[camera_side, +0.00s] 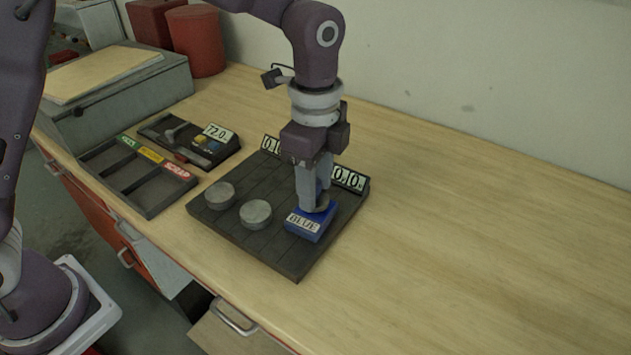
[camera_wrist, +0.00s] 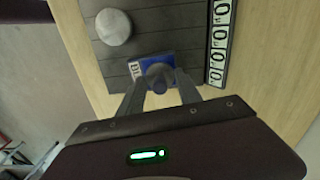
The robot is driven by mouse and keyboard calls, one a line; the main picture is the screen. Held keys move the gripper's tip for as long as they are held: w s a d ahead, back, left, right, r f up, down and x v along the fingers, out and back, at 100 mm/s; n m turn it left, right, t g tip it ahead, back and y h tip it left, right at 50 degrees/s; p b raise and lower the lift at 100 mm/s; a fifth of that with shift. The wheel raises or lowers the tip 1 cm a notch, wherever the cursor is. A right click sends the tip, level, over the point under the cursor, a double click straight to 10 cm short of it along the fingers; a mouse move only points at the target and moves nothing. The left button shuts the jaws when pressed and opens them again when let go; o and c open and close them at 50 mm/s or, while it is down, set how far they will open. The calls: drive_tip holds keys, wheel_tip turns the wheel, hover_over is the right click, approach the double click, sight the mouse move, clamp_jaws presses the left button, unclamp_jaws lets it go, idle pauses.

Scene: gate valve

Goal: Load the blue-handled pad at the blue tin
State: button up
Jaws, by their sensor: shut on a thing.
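The blue tin (camera_side: 310,222), a low blue block with a "BLUE" label, sits at the right front of a dark slatted board (camera_side: 285,255). It also shows in the wrist view (camera_wrist: 143,67). My gripper (camera_side: 314,203) points straight down over it. Its fingers are shut on a rounded blue-grey handle (camera_wrist: 158,74), and a little blue shows between them in the side view. The pad under the handle is mostly hidden by the fingers. It is at the tin's top; I cannot tell whether it touches.
Two grey round discs (camera_side: 219,195) (camera_side: 255,214) lie left on the board. Number displays (camera_side: 350,179) (camera_side: 272,146) stand behind. A tray with green, yellow and red labels (camera_side: 140,182) and a dark unit reading 72.0 (camera_side: 190,143) are left. The table at right is clear.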

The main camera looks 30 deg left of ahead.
drive_tip(key=shift+f, duration=0.6)
idle(1.2)
drive_tip(key=shift+r, duration=3.55)
